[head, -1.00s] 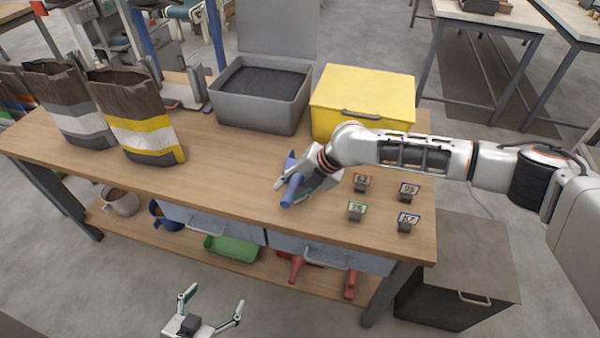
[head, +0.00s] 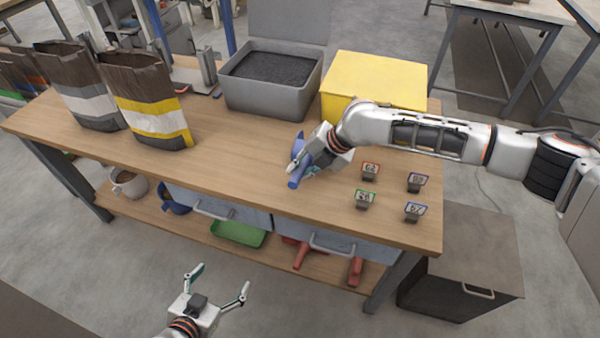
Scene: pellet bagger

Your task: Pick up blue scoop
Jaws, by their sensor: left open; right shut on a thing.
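The blue scoop (head: 297,172) is on or just above the wooden table, near the middle of its front half. My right gripper (head: 302,166) is shut on it, with the arm reaching in from the right. The gripper hides part of the scoop, and I cannot tell whether the scoop touches the tabletop. My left gripper (head: 220,283) is open and empty, low in front of the table.
A grey bin of dark pellets (head: 268,97) and a yellow box (head: 375,82) stand behind. Two open bags, one yellow-striped (head: 150,105), stand left. Small numbered tags (head: 365,199) lie right. A lower shelf holds a green tray (head: 238,233), red tools and mugs.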

